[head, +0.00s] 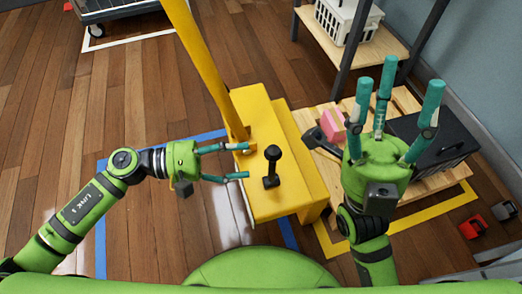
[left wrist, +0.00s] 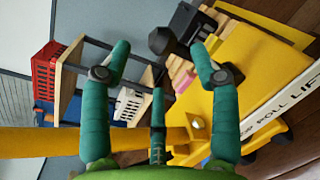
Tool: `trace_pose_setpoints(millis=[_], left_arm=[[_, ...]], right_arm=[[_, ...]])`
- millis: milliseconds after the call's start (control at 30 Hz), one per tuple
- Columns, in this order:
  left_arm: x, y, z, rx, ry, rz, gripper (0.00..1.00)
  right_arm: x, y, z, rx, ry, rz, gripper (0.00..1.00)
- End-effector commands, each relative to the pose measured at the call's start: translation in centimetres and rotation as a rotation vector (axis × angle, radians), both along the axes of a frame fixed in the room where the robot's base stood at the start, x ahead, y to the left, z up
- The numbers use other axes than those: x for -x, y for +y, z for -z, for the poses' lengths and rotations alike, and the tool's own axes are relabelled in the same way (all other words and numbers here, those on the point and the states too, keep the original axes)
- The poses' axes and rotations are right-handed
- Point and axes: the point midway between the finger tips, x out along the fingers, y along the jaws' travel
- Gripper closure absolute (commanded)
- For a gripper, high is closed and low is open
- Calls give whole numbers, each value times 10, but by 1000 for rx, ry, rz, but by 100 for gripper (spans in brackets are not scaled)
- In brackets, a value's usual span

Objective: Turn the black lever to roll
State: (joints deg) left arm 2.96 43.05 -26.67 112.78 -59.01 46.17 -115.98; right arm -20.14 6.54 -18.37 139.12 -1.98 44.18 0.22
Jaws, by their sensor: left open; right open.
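The black lever (head: 272,166) stands upright on top of a yellow box (head: 262,205), with a round knob at its top. My left gripper (head: 246,161) is open and empty just left of the lever, its fingers pointing right towards it. In the left wrist view the black knob (left wrist: 162,41) shows beyond and between the open fingertips (left wrist: 160,60). A white strip (left wrist: 285,105) on the yellow box reads partly "ROLL" and "LIFT". My right gripper (head: 394,95) is open and empty, fingers spread upward, well right of the lever.
A tall yellow post (head: 205,65) rises beside the lever, close to my left fingers. Right of the box are a wooden pallet (head: 435,183), pink blocks (head: 333,122) and a black case (head: 440,148). A shelf (head: 378,48) stands behind. Floor at left is clear.

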Motion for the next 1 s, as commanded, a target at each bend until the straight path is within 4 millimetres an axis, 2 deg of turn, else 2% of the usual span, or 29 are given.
trace_pose_setpoints(millis=[100, 300, 900, 1000], left_arm=[[4, 22, -1, -1, 2, -1, 39], [7, 40, -3, 0, 0, 0, 39], [7, 43, -5, 3, 3, -2, 39], [-2, 46, -13, 30, 64, -45, 39]], right_arm=[[0, 0, 0, -1, 0, 1, 44], [0, 0, 0, -1, 0, 1, 44], [-1, 0, -1, 0, 2, 1, 44], [-15, 4, 0, 17, 51, 3, 44]])
